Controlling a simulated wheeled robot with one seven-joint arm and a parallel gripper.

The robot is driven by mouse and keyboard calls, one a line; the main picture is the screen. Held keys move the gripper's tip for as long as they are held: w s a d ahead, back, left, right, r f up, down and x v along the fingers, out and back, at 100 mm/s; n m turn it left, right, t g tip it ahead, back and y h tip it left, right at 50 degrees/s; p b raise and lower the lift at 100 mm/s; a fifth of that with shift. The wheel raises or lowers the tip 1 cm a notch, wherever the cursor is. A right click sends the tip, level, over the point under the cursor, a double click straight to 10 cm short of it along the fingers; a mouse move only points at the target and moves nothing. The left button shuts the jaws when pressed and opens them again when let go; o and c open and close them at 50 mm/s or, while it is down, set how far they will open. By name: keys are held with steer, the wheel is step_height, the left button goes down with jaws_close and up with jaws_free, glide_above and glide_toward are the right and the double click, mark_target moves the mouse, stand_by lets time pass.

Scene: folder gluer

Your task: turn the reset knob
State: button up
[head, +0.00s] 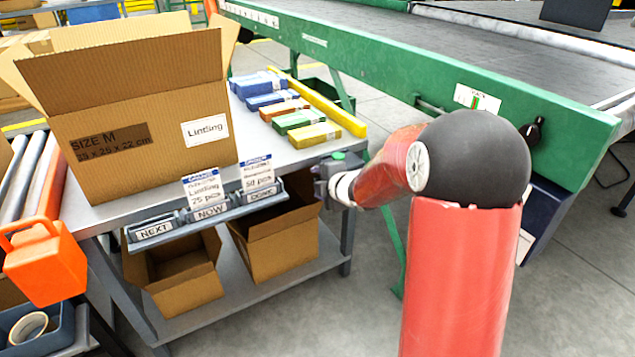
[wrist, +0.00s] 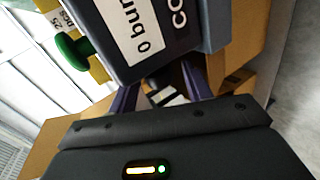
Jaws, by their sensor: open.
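My gripper (head: 325,183) is at the right front corner of the grey table, its fingers mostly hidden in the head view. In the wrist view my gripper (wrist: 160,92) has its two dark fingers apart, with nothing held between them. A green knob (wrist: 72,48) on a yellow part is at the upper left there, beside a grey box (wrist: 150,52) with white labels, partly cut off. A small green cap (head: 338,156) shows just above my gripper in the head view. I cannot tell which part is the reset knob. A black knob (head: 535,132) sits on the green machine frame.
The grey table (head: 300,160) holds an open carton (head: 140,120) and several small coloured boxes (head: 300,119). A label rail (head: 210,212) runs along its front, with open cartons (head: 275,243) below. The green conveyor frame (head: 400,70) stands behind.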

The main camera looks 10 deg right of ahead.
steer(key=v, duration=0.6)
steer(key=shift+s+p, duration=0.2)
steer(key=shift+p, duration=0.25)
steer(key=shift+d+r, duration=0.1)
steer(key=s+d+r+m+g+h, duration=0.25)
steer(key=s+r+m+h, duration=0.45)
steer(key=s+m, duration=0.6)
steer(key=s+a+m+g+y, duration=0.1)
steer(key=s+a+m+g, duration=0.1)
steer(key=s, duration=0.7)
steer(key=s+a+m+g+y, duration=0.1)
steer(key=s+a+m+y, duration=0.1)
steer(key=s+m, duration=0.3)
steer(key=s, duration=0.4)
steer(key=shift+s+a+g+p, duration=0.25)
steer(key=shift+s+g+p, duration=0.05)
steer(key=shift+s+g, duration=0.05)
steer(key=shift+a, duration=0.1)
